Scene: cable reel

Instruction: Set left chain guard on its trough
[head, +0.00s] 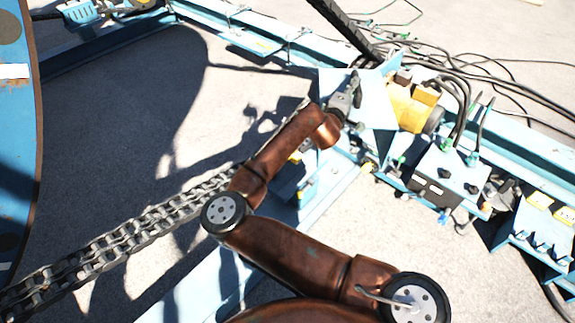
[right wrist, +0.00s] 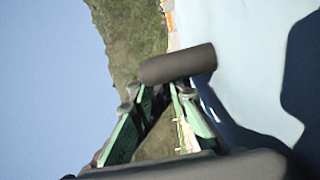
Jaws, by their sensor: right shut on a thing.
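The left chain guard looks to be the light blue panel (head: 372,108) at the upper middle of the head view. It fills the right side of the right wrist view (right wrist: 245,60). My right gripper (head: 350,98) is shut on its dark grey round handle (right wrist: 178,65), which lies across the fingertips (right wrist: 158,88). A heavy chain (head: 120,240) runs from the lower left up toward the guard, and my right arm hides part of it. I cannot make out the trough clearly, nor whether the guard touches it. My left gripper is not in view.
A large blue reel disc (head: 15,150) stands at the left edge. Right of the guard are a yellow unit (head: 410,105), a blue box with cables (head: 447,180) and a long blue beam (head: 520,150). Bare concrete (head: 110,120) lies between reel and guard.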

